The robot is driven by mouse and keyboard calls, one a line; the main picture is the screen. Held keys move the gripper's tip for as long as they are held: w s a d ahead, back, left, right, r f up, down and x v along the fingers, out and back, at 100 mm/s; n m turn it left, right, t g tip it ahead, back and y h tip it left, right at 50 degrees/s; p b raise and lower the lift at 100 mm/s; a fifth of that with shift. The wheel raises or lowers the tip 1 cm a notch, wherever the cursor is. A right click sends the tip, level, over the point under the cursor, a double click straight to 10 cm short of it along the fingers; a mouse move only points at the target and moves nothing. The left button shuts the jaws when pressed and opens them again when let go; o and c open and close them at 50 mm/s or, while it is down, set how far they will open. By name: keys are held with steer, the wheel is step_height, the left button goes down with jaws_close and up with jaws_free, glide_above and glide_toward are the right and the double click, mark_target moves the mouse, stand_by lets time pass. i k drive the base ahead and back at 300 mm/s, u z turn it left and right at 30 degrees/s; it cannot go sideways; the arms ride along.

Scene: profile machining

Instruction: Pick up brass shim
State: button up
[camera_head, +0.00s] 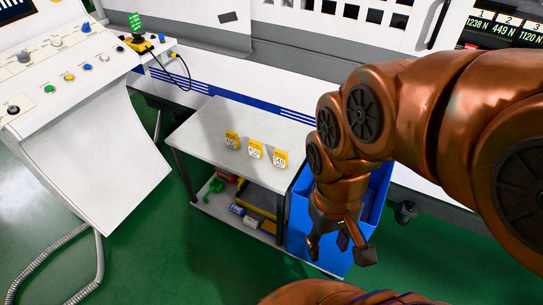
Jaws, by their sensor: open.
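Three small yellow-and-white upright pieces with printed numbers stand in a row on a grey table: a left one (232,140), a middle one (255,150) and a right one (280,159). They may be shims or shim packs, but I cannot tell which one, if any, is the brass shim. My gripper (340,248) is open and empty, pointing down. It is to the right of the table and below the row in the picture, in front of a blue bin. It touches none of the three pieces.
The grey table (205,125) has free room left of the row. Its lower shelf (215,208) holds several coloured items. The blue bin (300,225) stands at its right. A white control console (95,130) is at left, a white machine (300,60) behind.

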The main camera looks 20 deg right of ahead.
mark_target(280, 158)
steer(key=z, duration=0.85)
steer(key=k, duration=1.25)
steer(key=u, duration=1.55)
steer(key=i, duration=2.25)
steer(key=z, duration=0.9)
steer(key=i, duration=0.65)
steer(key=z, duration=0.65)
